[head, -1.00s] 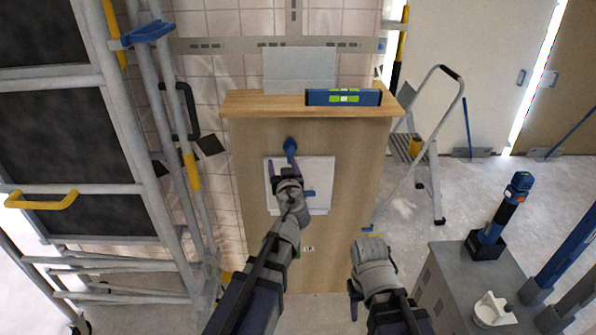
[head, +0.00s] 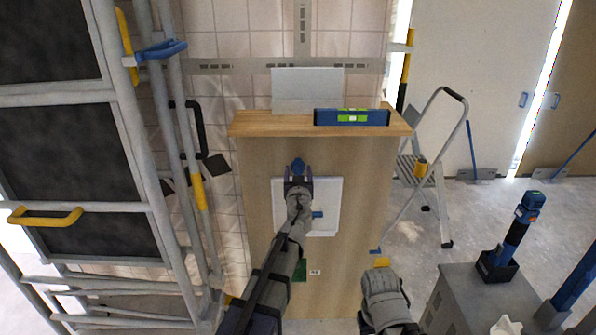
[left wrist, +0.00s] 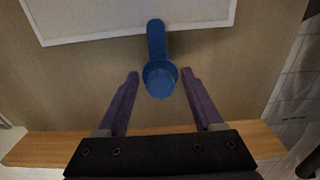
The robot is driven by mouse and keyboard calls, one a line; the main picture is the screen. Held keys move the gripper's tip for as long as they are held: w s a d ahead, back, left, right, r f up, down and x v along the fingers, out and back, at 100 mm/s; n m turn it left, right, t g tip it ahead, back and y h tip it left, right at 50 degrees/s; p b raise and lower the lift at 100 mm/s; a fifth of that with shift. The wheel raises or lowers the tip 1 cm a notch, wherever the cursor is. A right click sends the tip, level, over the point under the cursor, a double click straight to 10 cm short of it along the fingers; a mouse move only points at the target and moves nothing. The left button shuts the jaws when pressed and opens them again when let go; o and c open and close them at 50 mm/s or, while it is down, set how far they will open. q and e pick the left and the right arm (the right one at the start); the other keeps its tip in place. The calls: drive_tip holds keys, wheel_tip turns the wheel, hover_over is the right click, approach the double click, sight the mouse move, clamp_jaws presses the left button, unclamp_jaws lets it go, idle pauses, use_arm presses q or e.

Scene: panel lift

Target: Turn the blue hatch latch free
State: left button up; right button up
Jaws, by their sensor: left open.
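The blue hatch latch (head: 298,164) sits at the top edge of the white hatch panel (head: 329,205) on the wooden cabinet front. In the left wrist view the latch (left wrist: 160,76) shows as a round knob with a bar that overlaps the edge of the white panel (left wrist: 130,14). My left gripper (head: 298,178) is at the latch. Its two purple fingers (left wrist: 160,74) are open, one on each side of the knob, with a gap on both sides. My right gripper (head: 385,325) is low at the bottom edge of the head view, its fingers out of sight.
A blue spirit level (head: 351,117) lies on the wooden cabinet top (head: 270,124). A scaffold frame (head: 140,130) stands close on the left. A stepladder (head: 440,160) and a grey cart (head: 465,300) are on the right. A small blue handle (head: 318,214) is on the panel.

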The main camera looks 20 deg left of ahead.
use_arm(q)
drive_tip(key=shift+w+a, duration=0.2)
drive_tip(key=shift+w, duration=0.45)
clamp_jaws()
